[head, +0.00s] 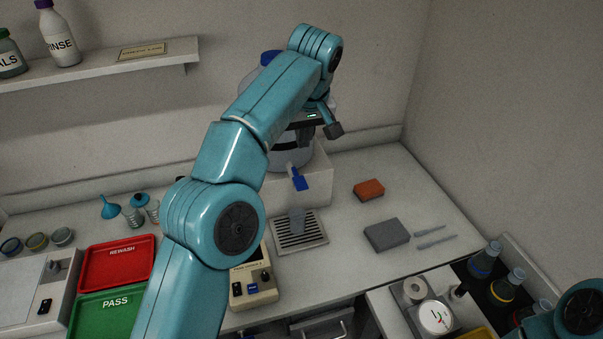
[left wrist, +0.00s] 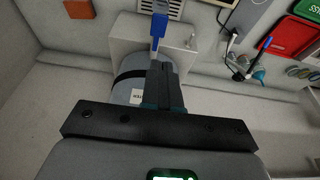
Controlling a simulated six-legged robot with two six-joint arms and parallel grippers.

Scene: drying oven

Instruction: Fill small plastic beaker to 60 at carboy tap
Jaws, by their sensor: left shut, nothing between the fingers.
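The carboy (head: 290,152) stands on a white block behind the tray, largely hidden by my left arm. My left gripper (head: 335,130) is high, by the carboy's upper part, shut and empty. In the left wrist view its fingers (left wrist: 165,80) are together in front of the carboy (left wrist: 130,78), with the blue tap handle (left wrist: 158,28) beyond. My right gripper is out of view.
An orange sponge (head: 369,190) and a grey block (head: 386,235) lie right of the tray. Red (head: 115,268) and green (head: 95,315) trays and a cream instrument (head: 254,287) are left. Bottles (head: 484,260) stand at lower right. A shelf (head: 110,62) is at upper left.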

